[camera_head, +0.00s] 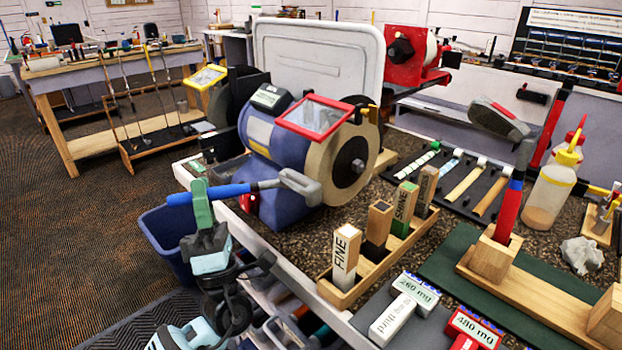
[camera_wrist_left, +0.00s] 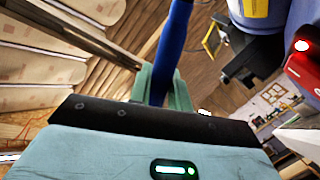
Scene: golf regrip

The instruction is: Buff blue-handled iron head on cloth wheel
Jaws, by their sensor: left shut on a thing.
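My left gripper (camera_head: 202,208) is shut around the blue handle (camera_head: 225,191) of a short iron, which lies roughly level. Its grey head (camera_head: 300,186) points right, in front of the lower left of the tan cloth wheel (camera_head: 318,163). I cannot tell whether head and wheel touch. The wheel sits on the right end of a blue bench machine (camera_head: 268,140) and has a black hub. In the left wrist view the blue handle (camera_wrist_left: 176,48) rises from between the green fingers (camera_wrist_left: 160,88). My right gripper is not in view.
A red-framed clear guard (camera_head: 316,116) sits above the wheel. Just right stands a wooden rack (camera_head: 345,293) of upright blocks, one marked FINE. Another iron stands in a wooden holder (camera_head: 492,258) farther right. A blue bin (camera_head: 168,243) is below the bench's left edge.

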